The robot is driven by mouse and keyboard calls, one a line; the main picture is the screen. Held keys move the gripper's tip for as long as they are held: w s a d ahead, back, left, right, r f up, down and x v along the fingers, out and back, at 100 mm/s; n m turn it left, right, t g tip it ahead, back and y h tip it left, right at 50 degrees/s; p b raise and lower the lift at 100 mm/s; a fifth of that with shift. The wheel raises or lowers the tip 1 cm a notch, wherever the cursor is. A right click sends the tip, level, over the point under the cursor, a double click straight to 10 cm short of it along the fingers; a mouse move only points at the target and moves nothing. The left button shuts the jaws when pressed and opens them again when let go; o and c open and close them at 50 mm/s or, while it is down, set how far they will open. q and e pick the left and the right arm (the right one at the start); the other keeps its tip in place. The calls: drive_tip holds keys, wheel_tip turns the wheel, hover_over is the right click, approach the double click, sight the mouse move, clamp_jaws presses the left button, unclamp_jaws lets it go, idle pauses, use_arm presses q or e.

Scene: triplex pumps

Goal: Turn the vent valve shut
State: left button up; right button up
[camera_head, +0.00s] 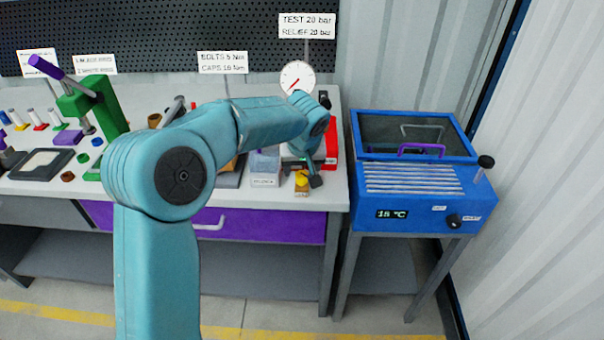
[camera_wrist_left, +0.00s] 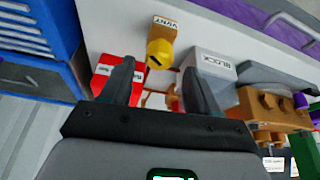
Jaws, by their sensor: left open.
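The vent valve is a yellow knob (camera_head: 302,179) on a small brass body at the bench's front edge in the head view. In the left wrist view, the yellow knob (camera_wrist_left: 160,52) has a dark slot mark and sits just beyond the fingertips, beside a label (camera_wrist_left: 165,23) reading VENT. My left gripper (camera_head: 314,178) is above the knob, pointing down at it. In the left wrist view, my left gripper (camera_wrist_left: 156,72) is open, with its fingers apart and nothing between them. I cannot tell whether a finger touches the knob. My right gripper is not in view.
A pressure gauge (camera_head: 297,77) stands behind. A blue heated bath (camera_head: 420,190) is right of the bench, across a gap. A green press (camera_head: 95,108) stands left.

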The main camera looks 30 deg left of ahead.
sight(302, 174)
use_arm(q)
drive_tip(key=shift+x, duration=2.1)
drive_tip(key=shift+d, duration=0.1)
drive_tip(key=c, duration=1)
drive_tip(key=shift+c, duration=0.2)
